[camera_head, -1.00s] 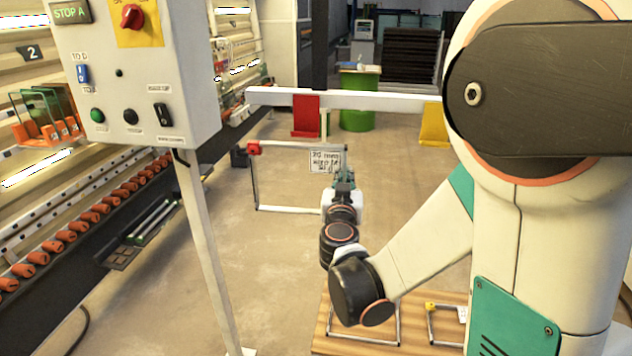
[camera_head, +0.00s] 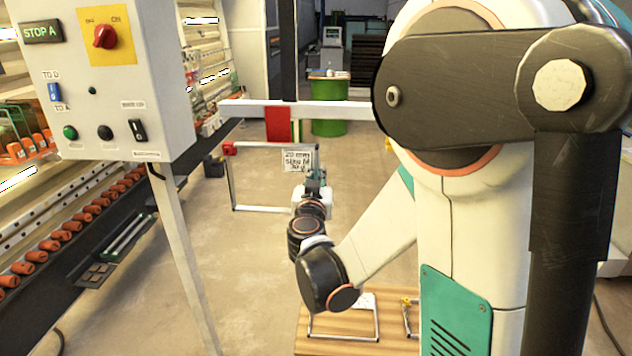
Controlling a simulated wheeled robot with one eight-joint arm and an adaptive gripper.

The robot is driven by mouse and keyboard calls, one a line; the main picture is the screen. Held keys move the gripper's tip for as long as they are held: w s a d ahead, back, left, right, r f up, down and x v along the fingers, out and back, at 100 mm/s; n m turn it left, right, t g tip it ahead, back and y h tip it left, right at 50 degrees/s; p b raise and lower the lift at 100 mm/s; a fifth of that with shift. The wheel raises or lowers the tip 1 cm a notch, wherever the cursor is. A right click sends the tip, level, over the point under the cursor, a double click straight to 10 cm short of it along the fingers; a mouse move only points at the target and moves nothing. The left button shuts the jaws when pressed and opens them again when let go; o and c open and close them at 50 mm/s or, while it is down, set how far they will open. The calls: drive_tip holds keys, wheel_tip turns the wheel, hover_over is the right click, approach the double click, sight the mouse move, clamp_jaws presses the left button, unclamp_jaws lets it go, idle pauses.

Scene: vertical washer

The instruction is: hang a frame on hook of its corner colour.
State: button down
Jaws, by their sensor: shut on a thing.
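My gripper (camera_head: 314,178) is shut on a thin metal frame (camera_head: 233,182) by its right side. The frame hangs upright in the air, with a red corner (camera_head: 229,148) at its upper left and a white handwritten label (camera_head: 297,160) at its upper right. The red hook plate (camera_head: 278,125) is on a white horizontal bar (camera_head: 245,108), beyond and above the held frame in the picture. Only a sliver of the yellow hook plate (camera_head: 388,145) shows beside my arm. The fingertips are small and partly hidden.
A wooden table (camera_head: 310,345) low in the middle bears other metal frames, one (camera_head: 376,318) plain in view and one with a yellow corner (camera_head: 405,301). A control box on a post (camera_head: 185,255) stands left, before the long machine. A green drum (camera_head: 328,118) stands behind the bar.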

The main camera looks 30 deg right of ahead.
drive_tip(key=x, duration=0.8)
drive_tip(key=shift+w+d+f+b, duration=0.25)
drive_tip(key=shift+d+b, duration=0.05)
drive_tip(key=shift+b, duration=0.15)
idle(0.3)
drive_tip(key=shift+f+b, duration=0.95)
drive_tip(key=shift+b, duration=0.05)
idle(1.2)
drive_tip(key=c, duration=1.7)
unclamp_jaws()
drive_tip(key=shift+a, duration=0.1)
drive_tip(key=v, duration=1)
drive_tip(key=shift+b, duration=0.3)
drive_tip(key=shift+r, duration=0.1)
